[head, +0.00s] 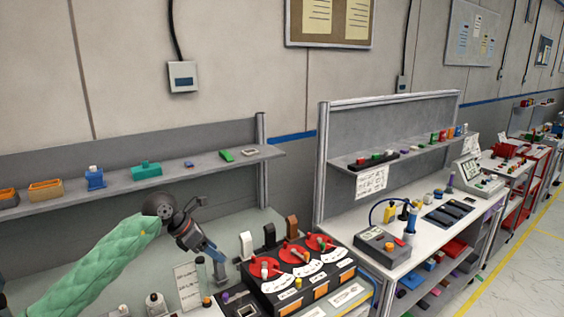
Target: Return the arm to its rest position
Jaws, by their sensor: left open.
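My left arm (95,265) wears a green quilted sleeve and comes in from the lower left. My left gripper (219,270) is open at its end, pointing down over the bench just left of the dashboard module. I see nothing between its fingers. The dashboard module (290,275) is a black box with red dials, white scale plates and orange labels, standing on the bench. The gripper looks close to the module's left side; I cannot tell whether they touch. My right gripper is not in view.
A shelf (215,168) behind holds small coloured parts, including a teal block (146,170). Small bottles (155,303) and a white card (188,288) stand on the bench, left of the gripper. A second workbench (440,240) with tools stands to the right. Open space lies above the bench.

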